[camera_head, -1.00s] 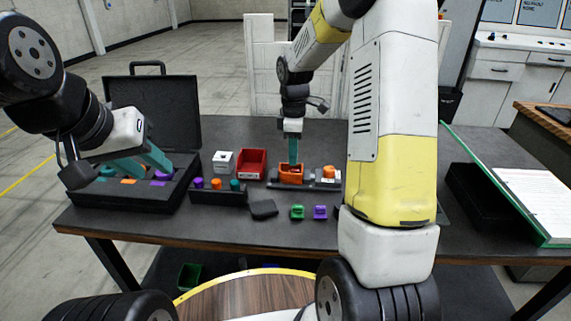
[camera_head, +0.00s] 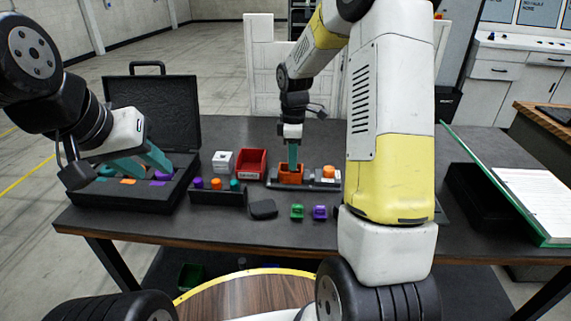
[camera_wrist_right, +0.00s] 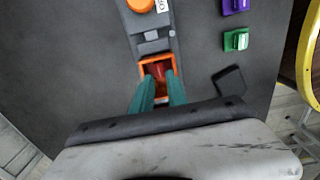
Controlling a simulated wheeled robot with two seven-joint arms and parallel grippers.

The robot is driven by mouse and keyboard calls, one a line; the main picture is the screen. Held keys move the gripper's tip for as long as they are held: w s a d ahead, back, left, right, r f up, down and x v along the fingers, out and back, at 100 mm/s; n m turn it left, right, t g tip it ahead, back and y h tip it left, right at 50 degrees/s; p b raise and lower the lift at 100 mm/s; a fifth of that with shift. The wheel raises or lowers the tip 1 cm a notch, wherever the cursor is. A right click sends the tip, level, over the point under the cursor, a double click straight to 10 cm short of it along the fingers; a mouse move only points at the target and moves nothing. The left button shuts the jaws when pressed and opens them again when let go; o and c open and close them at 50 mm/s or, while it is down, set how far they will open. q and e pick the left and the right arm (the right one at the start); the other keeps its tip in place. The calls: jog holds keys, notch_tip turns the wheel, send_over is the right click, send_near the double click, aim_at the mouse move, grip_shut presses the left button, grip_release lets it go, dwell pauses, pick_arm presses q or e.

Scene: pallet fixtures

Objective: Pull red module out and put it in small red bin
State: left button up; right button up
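The red module (camera_wrist_right: 158,70) sits inside an orange-rimmed housing (camera_wrist_right: 143,68) in the right wrist view; only a small part of it shows. My right gripper (camera_wrist_right: 160,78) reaches down into that housing, one teal finger on each side of the module. I cannot tell whether the fingers press on it. In the head view the right gripper (camera_head: 292,165) stands upright over the orange housing (camera_head: 290,178), and the module is hidden. The small red bin (camera_head: 252,163) stands left of the housing. My left gripper (camera_head: 150,162) is open above the black case, its fingers spread.
The open black case (camera_head: 130,199) stands at the left of the table. A white box (camera_head: 223,162) is beside the red bin. A rack of coloured knobs (camera_head: 217,197), a dark block (camera_head: 263,210), a green module (camera_head: 297,212) and a purple module (camera_head: 320,213) lie in front.

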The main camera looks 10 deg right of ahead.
jog(key=shift+f, duration=1.6)
dwell(0.4)
jog(key=shift+r, duration=0.2)
dwell(0.4)
grip_shut()
dwell(1.7)
